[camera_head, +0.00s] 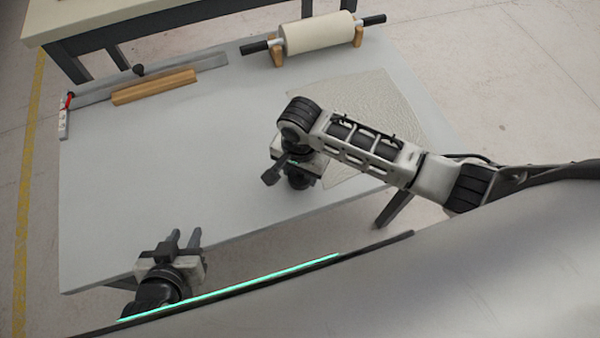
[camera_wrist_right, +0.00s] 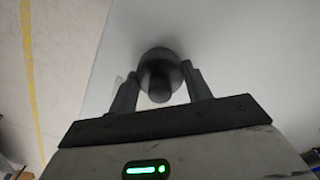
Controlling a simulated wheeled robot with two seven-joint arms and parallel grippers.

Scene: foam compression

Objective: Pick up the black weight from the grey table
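The black weight (camera_wrist_right: 160,70), a rounded dark piece with a knob, shows in the right wrist view between or just past the fingertips of my right gripper (camera_wrist_right: 160,82). The fingers stand apart on either side of it. I cannot tell whether they touch it. In the head view my right gripper (camera_head: 281,171) is low over the grey table (camera_head: 190,150), and the weight cannot be clearly told apart from the dark wrist parts there. My left gripper (camera_head: 184,240) is open and empty at the table's near left edge.
A cream roller (camera_head: 318,33) with black handles rests on wooden supports at the back. A wooden bar (camera_head: 154,86) and a metal strip (camera_head: 205,62) lie at the back left. A thin textured sheet (camera_head: 365,105) lies beneath my right arm. The table's left middle is clear.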

